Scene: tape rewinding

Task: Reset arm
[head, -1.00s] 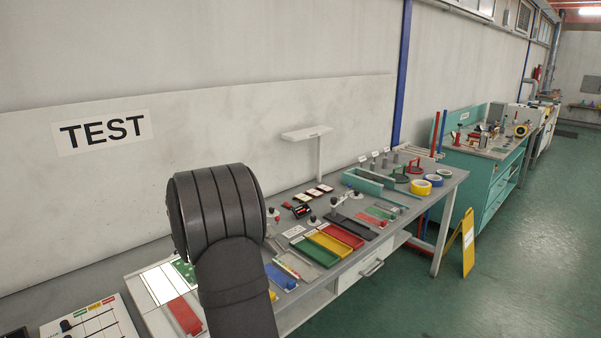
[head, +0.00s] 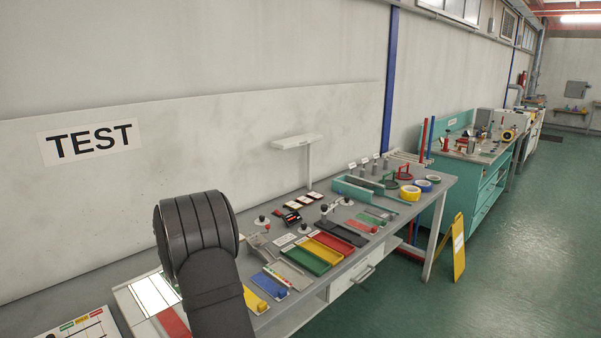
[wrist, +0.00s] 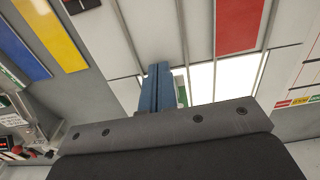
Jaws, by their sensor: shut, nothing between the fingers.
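My gripper (wrist: 158,72) shows in the wrist view as blue fingers closed together, with nothing between them. It is above a pale panelled surface, beside a bright white lit panel (wrist: 205,82) and a red strip (wrist: 240,25). In the head view a dark ribbed joint of my arm (head: 197,232) stands at the lower left in front of the bench. My gripper is hidden there. The lit panel also shows left of the arm in the head view (head: 153,294).
A long grey bench (head: 425,187) holds a green tray (head: 306,259), a yellow tray (head: 322,248), a red tray (head: 340,236) and tape rolls (head: 410,193). A thin white post with a flat top (head: 297,142) rises at the bench's back. A yellow floor sign (head: 458,246) stands beyond.

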